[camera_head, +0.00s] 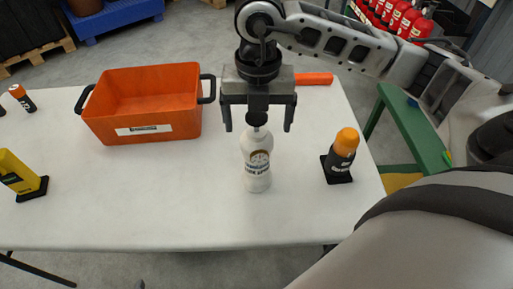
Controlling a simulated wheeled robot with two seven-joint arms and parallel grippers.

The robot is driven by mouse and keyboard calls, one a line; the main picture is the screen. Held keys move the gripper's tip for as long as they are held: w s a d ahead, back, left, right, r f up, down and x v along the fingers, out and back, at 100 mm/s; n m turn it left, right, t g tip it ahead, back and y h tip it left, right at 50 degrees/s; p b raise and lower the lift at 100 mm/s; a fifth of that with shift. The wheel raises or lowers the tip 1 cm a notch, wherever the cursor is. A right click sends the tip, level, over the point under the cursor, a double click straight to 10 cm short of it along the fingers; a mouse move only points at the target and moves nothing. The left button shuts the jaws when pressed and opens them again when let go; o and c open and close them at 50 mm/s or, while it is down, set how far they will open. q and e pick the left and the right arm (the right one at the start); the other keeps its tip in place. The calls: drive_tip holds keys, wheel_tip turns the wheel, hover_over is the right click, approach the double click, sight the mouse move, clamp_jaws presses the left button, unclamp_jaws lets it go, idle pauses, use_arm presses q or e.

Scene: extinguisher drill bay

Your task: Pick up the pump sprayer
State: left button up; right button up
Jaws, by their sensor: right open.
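The white bottle (257,166) with a dark round label and a black top looks like the pump sprayer. It stands upright on the white table, in the middle of the camera_head view. My right gripper (257,120) points down right over it with its fingers apart, one on each side of the bottle's black top. The fingertips look apart from the bottle, and the gripper partly hides its top. My left gripper is not in view.
An orange bin (185,115) stands left of the bottle. A black bottle with an orange cap (342,155) stands to the right on a black pad. A yellow container (17,172) is at the far left. The white table (150,215) is clear in front.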

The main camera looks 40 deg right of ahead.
sight(256, 130)
wheel_tip(256, 130, down, 4)
drive_tip(key=shift+w, duration=0.15)
drive_tip(key=c, duration=1.8)
drive_tip(key=shift+r, duration=0.15)
clamp_jaws()
